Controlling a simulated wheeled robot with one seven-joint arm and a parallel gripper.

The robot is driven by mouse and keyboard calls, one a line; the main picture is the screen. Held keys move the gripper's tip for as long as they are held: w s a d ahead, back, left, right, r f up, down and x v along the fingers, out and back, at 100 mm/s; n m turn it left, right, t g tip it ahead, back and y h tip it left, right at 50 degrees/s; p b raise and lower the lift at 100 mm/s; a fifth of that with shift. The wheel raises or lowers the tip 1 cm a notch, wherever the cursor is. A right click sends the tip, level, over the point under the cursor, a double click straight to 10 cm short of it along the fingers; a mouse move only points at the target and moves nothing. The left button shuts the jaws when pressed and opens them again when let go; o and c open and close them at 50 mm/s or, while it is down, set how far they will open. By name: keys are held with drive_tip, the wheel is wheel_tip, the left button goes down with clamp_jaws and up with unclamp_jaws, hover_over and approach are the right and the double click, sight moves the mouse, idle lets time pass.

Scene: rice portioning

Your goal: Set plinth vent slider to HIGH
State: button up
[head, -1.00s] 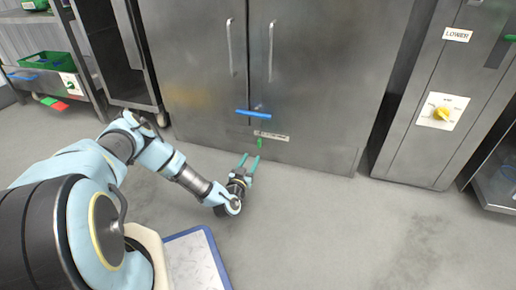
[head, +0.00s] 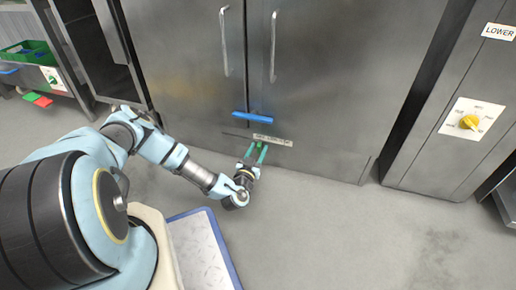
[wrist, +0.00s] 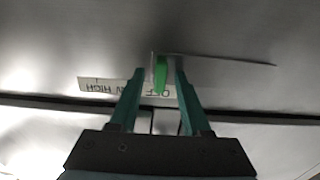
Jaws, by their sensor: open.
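The vent slider is a small green knob (head: 259,146) low on the steel cabinet front. It also shows in the wrist view (wrist: 161,76). Its label strip (head: 272,140) extends to the right in the head view. In the wrist view the label (wrist: 100,87) is upside down, with OFF close to the knob and HIGH at the far left end. My gripper (head: 255,151) is open, its green fingers on either side of the knob. In the wrist view, the fingertips (wrist: 162,82) flank the knob with small gaps; contact is not evident.
A blue bar (head: 252,117) crosses the cabinet doors above the label. A steel unit with a yellow dial (head: 469,122) stands to the right. A blue-edged mat (head: 178,216) lies near my base. The floor in front of the cabinet is clear.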

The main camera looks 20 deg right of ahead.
clamp_jaws()
idle(1.4)
